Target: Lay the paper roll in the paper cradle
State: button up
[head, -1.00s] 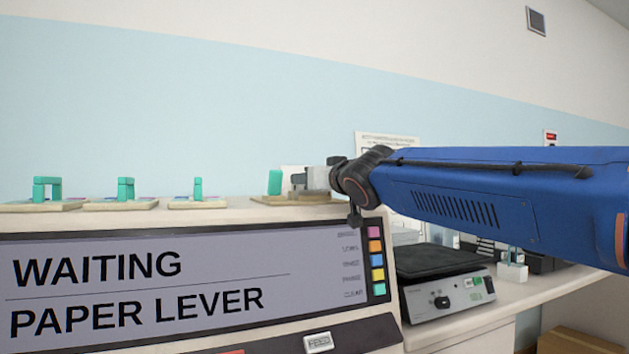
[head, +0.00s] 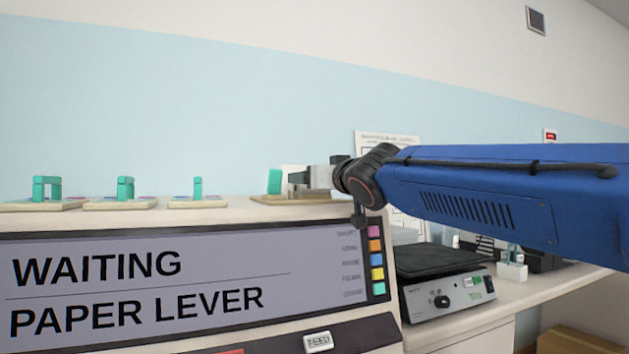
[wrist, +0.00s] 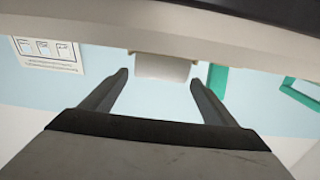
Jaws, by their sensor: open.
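The white paper roll (wrist: 162,67) shows in the wrist view just beyond my fingertips, between two small beige side pieces that appear to be the paper cradle (wrist: 131,51). The roll looks set against them; its underside contact is hidden. In the head view, a white patch (head: 293,171) that may be the roll shows behind my gripper, above a tan base (head: 265,199). My gripper (head: 291,185) is level above that base. Its fingers (wrist: 158,78) are spread, one on each side of the roll in the picture, with nothing clearly held between them.
A teal upright (head: 275,181) stands left of my fingertips on the same base. Several teal fixtures stand further left along the machine top. The machine's screen (head: 150,285) reads "WAITING PAPER LEVER". A black-topped device (head: 445,275) stands to the right.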

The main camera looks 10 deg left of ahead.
jog(key=v, duration=1)
jog(key=shift+s+d, duration=0.15)
jog(key=shift+s, duration=0.1)
